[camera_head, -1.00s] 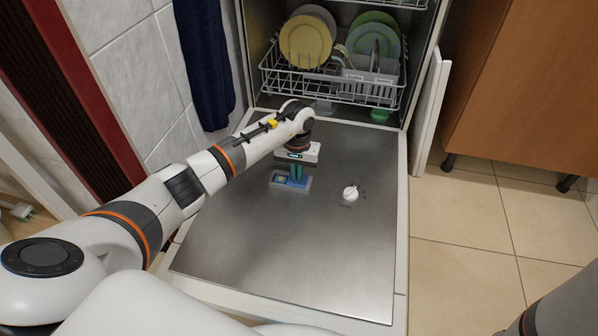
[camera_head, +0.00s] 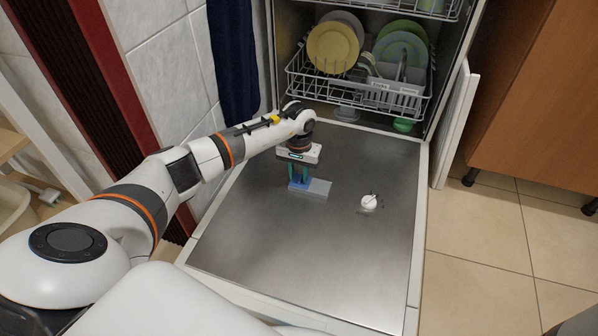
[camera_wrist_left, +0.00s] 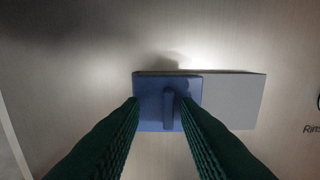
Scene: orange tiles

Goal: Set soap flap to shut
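The soap dispenser lies on the inner face of the lowered dishwasher door. Its blue soap flap (camera_head: 300,186) covers the left part, and a grey plate (camera_head: 319,188) shows on the right. In the left wrist view the flap (camera_wrist_left: 150,112) has a narrow upright ridge (camera_wrist_left: 168,109). My left gripper (camera_head: 299,178) points down at the flap. Its green fingers (camera_wrist_left: 160,106) are apart, one on each side of the ridge, with the right finger closer. They hide part of the flap's near edge. My right gripper is out of view.
A white rinse-aid knob (camera_head: 369,202) sits right of the dispenser. The lower rack (camera_head: 350,90) with plates stands behind the bare metal door (camera_head: 300,250). A wooden cabinet (camera_head: 530,120) is at the right and a dark towel (camera_head: 233,60) at the left.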

